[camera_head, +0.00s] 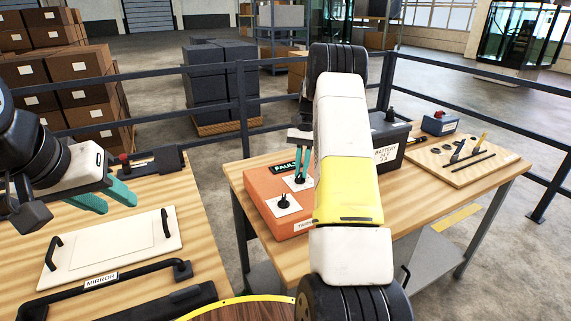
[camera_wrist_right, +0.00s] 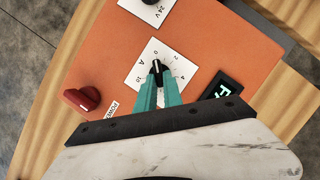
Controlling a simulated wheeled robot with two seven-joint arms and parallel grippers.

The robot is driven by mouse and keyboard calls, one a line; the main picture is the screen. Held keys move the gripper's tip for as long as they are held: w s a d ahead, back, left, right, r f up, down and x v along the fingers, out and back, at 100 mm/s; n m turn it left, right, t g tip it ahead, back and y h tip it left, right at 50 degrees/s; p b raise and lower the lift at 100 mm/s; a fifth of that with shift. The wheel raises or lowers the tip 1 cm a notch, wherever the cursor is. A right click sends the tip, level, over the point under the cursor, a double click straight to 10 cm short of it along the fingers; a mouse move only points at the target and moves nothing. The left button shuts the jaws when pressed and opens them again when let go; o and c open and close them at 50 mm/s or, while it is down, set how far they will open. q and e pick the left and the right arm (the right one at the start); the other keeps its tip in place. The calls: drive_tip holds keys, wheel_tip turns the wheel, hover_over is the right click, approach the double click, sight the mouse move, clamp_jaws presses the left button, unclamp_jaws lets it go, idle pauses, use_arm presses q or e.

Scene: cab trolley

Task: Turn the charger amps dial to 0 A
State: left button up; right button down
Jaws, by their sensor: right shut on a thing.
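The orange charger (camera_head: 262,186) lies on the wooden table at the centre, and it fills much of the right wrist view (camera_wrist_right: 100,52). The amps dial (camera_wrist_right: 157,67) is a black knob with a white mark on a white plate (camera_wrist_right: 143,60) lettered A and with numbers. My right gripper (camera_wrist_right: 158,84) is shut on this knob, teal fingers at its sides. In the head view the right gripper (camera_head: 301,180) partly hides the dial. The knob's white mark points roughly toward the 0 side; its exact setting is unclear. My left gripper (camera_head: 108,199) is open and empty over the left table.
A second dial (camera_head: 283,203), a red knob (camera_wrist_right: 88,95) and a lit display (camera_wrist_right: 222,92) are on the charger. A dark battery (camera_head: 391,140) and a tool board (camera_head: 460,155) stand to the right. A cream panel with handles (camera_head: 112,247) lies left. Railings run behind.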

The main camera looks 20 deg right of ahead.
drive_tip(key=c, duration=1.5)
unclamp_jaws()
drive_tip(key=shift+r, duration=0.1)
drive_tip(key=v, duration=0.7)
drive_tip(key=shift+w+r, duration=0.1)
drive_tip(key=shift+r, duration=0.25)
